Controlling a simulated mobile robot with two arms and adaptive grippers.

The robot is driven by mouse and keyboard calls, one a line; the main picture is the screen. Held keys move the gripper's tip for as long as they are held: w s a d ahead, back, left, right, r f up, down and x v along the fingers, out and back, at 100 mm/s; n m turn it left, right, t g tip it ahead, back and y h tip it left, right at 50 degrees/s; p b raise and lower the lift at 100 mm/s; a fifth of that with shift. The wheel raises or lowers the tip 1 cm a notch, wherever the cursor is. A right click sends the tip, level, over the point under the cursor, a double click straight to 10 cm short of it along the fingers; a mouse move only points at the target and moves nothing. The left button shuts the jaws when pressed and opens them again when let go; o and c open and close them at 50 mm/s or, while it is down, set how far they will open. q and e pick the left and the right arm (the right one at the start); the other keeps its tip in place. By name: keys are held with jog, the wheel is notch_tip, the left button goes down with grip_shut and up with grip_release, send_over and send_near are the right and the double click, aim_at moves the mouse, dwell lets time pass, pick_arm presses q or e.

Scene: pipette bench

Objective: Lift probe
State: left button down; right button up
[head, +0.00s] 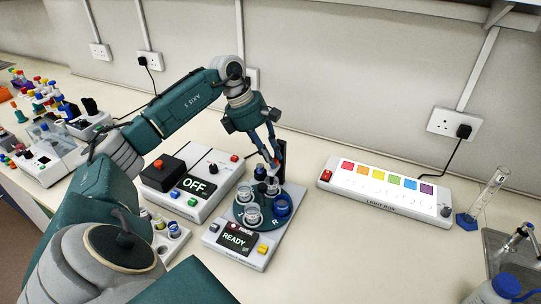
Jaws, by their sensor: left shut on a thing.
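My left gripper (274,163) reaches down from above, its fingers closed at the dark upright post (282,154) at the back of the READY instrument (236,240). It is shut on what appears to be the probe, which is small and mostly hidden by the fingers. Below it is a round teal plate (263,222) carrying several small clear beakers and a blue cup (282,206). Whether the probe's tip is in a beaker I cannot tell. My right gripper is not in view.
A unit reading OFF (194,184) stands just left of the instrument, with a small vial tray (172,247) in front. A light box (385,195) with coloured squares lies to the right. A glass cylinder (487,192) stands beyond it. Bare bench lies between instrument and light box.

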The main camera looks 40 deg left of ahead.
pick_arm(q)
notch_tip(320, 180, up, 6)
jog(key=p, duration=0.3)
jog(key=shift+w+f, duration=0.1)
jog(key=shift+f, duration=0.05)
jog(key=shift+w+a+f, duration=0.1)
jog(key=c, duration=1.8)
grip_release()
jog(key=shift+c, duration=0.2)
jog(key=v, duration=1.2)
jog(key=shift+s, duration=0.2)
